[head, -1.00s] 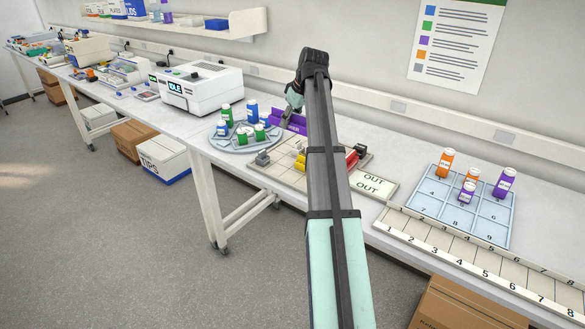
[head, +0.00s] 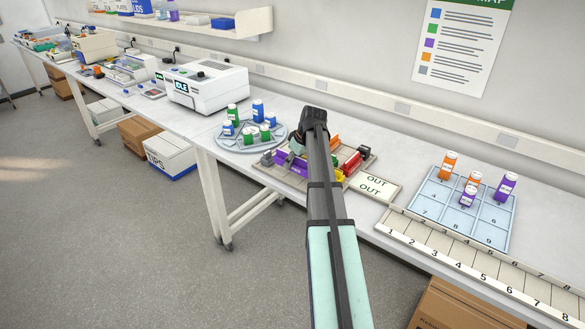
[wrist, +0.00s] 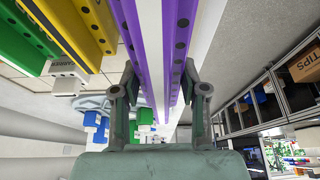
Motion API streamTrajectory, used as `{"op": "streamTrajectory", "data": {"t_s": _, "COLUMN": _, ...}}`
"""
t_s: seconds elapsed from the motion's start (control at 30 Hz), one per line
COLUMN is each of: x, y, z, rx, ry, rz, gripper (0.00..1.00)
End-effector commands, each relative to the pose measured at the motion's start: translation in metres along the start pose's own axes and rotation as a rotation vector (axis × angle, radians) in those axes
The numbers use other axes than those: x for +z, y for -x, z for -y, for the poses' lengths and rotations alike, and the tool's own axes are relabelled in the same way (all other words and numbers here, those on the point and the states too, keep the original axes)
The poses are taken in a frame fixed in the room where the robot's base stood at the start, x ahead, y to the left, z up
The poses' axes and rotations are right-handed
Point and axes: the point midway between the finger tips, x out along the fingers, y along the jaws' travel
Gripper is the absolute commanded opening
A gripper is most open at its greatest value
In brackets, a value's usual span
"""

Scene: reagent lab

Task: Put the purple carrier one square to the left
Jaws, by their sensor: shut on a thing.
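The purple carrier (head: 291,166) is a long purple bar, low over the left part of the square-marked board (head: 268,171) in the head view. I cannot tell whether it touches the board. My gripper (head: 297,148) is shut on it from above, and my arm hides part of the board. In the wrist view the purple carrier (wrist: 151,45) runs between the two fingers of my gripper (wrist: 160,85), with a pale strip along its middle.
A red carrier (head: 352,163) and an orange piece (head: 334,141) are on the board's right part. Yellow (wrist: 75,22) and green (wrist: 22,40) carriers lie alongside in the wrist view. A round rack (head: 228,142) with bottles stands close left; an OUT plate (head: 376,187) lies right.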

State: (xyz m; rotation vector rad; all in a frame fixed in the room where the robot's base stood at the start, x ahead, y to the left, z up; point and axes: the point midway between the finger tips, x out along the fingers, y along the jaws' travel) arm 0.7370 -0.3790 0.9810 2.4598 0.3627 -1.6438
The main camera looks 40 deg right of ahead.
Motion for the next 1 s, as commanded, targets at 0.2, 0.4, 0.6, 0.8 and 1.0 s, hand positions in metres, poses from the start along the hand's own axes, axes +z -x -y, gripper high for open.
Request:
{"op": "streamTrajectory", "data": {"t_s": 0.2, "x": 0.009, "y": -0.020, "z": 0.001, "rx": -0.002, "ry": 0.000, "rz": 0.001, "gripper": 0.00}}
{"op": "streamTrajectory", "data": {"t_s": 0.4, "x": 0.014, "y": -0.033, "z": 0.000, "rx": 0.000, "ry": 0.001, "rz": 0.000, "gripper": 0.00}}
{"op": "streamTrajectory", "data": {"t_s": 0.6, "x": 0.014, "y": -0.033, "z": 0.000, "rx": 0.000, "ry": 0.001, "rz": -0.001, "gripper": 0.00}}
{"op": "streamTrajectory", "data": {"t_s": 0.8, "x": 0.015, "y": -0.036, "z": 0.000, "rx": 0.000, "ry": 0.000, "rz": 0.000, "gripper": 0.68}}
{"op": "streamTrajectory", "data": {"t_s": 1.0, "x": 0.015, "y": -0.036, "z": 0.000, "rx": 0.000, "ry": 0.000, "rz": 0.000, "gripper": 0.68}}
